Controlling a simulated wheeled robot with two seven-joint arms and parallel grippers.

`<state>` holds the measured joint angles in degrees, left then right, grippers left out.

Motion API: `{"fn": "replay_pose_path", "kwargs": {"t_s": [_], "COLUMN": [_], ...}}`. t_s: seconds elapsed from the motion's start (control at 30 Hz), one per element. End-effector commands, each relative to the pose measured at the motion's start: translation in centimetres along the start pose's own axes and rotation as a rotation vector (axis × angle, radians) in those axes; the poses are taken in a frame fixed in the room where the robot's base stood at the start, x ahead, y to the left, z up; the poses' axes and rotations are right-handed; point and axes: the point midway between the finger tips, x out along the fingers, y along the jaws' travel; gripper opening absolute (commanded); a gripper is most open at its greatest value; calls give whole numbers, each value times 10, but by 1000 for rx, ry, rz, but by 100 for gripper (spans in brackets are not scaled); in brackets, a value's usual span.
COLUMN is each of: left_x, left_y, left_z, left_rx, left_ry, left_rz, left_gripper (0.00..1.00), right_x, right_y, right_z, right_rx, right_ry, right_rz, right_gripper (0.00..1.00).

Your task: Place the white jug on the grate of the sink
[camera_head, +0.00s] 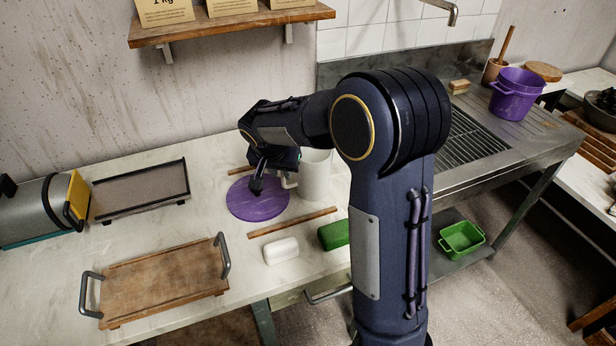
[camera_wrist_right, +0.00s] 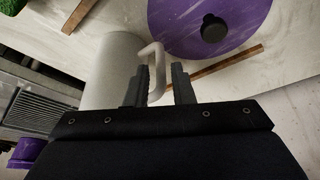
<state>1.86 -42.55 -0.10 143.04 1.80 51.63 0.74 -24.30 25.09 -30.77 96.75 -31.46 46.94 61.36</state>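The white jug (camera_head: 316,178) stands on the pale worktop, right of the purple disc, with its handle on its left side. It also shows in the right wrist view (camera_wrist_right: 113,62), with its handle (camera_wrist_right: 157,60) reaching toward the fingers. My right gripper (camera_head: 262,180) is at the handle. In the wrist view its two fingers (camera_wrist_right: 161,86) are apart, with part of the handle between them; whether they touch it I cannot tell. The metal sink grate (camera_head: 472,142) is on the right, partly hidden behind my right arm. My left gripper is not in view.
The purple disc (camera_head: 250,203) with a dark knob (camera_wrist_right: 214,28) lies beside the handle. Wooden strips (camera_head: 292,223), a white block (camera_head: 281,251) and a green block (camera_head: 334,235) lie nearby. A purple pot (camera_head: 515,95) stands right of the grate. A shelf (camera_head: 230,24) hangs above.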

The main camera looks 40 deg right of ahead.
Motion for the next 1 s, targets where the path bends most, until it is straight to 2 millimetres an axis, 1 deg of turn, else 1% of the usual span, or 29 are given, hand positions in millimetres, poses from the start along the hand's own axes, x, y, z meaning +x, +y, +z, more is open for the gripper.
{"fn": "replay_pose_path", "kwargs": {"t_s": [0.13,0.2,0.3,0.57,0.7,0.73,1.0], "left_x": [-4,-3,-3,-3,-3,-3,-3], "left_y": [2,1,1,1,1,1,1], "left_z": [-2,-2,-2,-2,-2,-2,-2], "left_rx": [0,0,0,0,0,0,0], "left_ry": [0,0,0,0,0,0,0], "left_rz": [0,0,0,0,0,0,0], "left_gripper": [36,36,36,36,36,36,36], "right_x": [23,33,41,43,43,43,43], "right_y": [1,0,0,-1,-1,-1,-1], "right_z": [-5,-5,-5,-4,-4,-4,-4], "right_rx": [-1,-2,-1,-2,-2,-2,-2], "right_ry": [-2,-2,-1,-1,-1,-1,-1], "right_rz": [5,3,1,-1,-1,-1,-2], "right_gripper": [22,22,22,22,3,0,0]}}
